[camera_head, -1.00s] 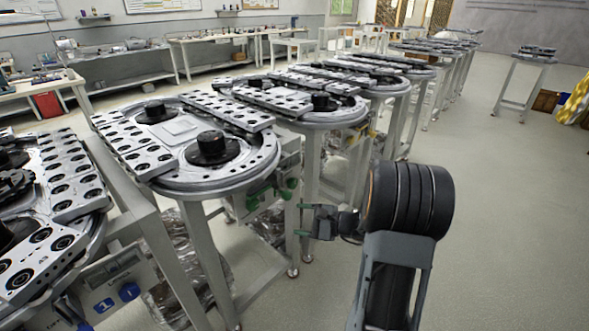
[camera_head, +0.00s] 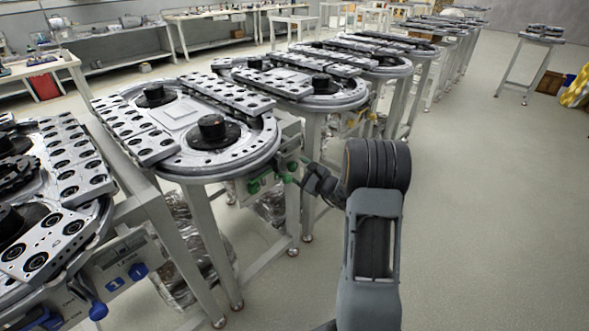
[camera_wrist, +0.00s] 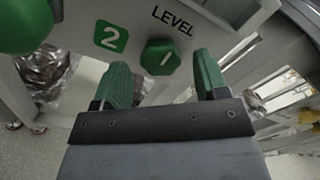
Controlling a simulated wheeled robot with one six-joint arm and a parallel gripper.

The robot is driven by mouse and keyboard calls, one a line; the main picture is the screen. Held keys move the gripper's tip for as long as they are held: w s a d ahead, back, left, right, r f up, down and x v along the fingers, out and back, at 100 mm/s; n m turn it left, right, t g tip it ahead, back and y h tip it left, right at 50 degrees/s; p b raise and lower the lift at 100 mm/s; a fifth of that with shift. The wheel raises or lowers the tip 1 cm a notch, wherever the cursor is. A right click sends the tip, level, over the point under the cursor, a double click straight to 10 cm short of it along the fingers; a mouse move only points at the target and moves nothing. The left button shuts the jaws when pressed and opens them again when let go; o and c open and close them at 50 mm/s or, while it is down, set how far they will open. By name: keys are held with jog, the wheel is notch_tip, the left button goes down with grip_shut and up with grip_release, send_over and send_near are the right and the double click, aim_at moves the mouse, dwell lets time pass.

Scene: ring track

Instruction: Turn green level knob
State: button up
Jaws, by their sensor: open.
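The green level knob (camera_wrist: 160,57) shows in the wrist view, a faceted green knob with a pale line on its face, below the printed word LEVEL on a pale panel. My gripper (camera_wrist: 163,76) is open, with one green finger on each side of the knob in the picture. I see no finger touching the knob, and the remaining depth to it is hard to tell. In the head view my gripper (camera_head: 301,170) is at the front panel of the near round table (camera_head: 180,172), where small green parts crowd together and the level knob is hard to single out.
A green label with a 2 (camera_wrist: 111,36) is left of the knob, and a larger green part (camera_wrist: 25,24) fills the upper left corner. A similar table with blue controls (camera_head: 98,309) stands at lower left. Open floor (camera_head: 480,220) lies to the right.

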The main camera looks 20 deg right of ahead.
jog(key=shift+x, duration=1.15)
jog(key=shift+c, duration=0.5)
jog(key=c, duration=0.8)
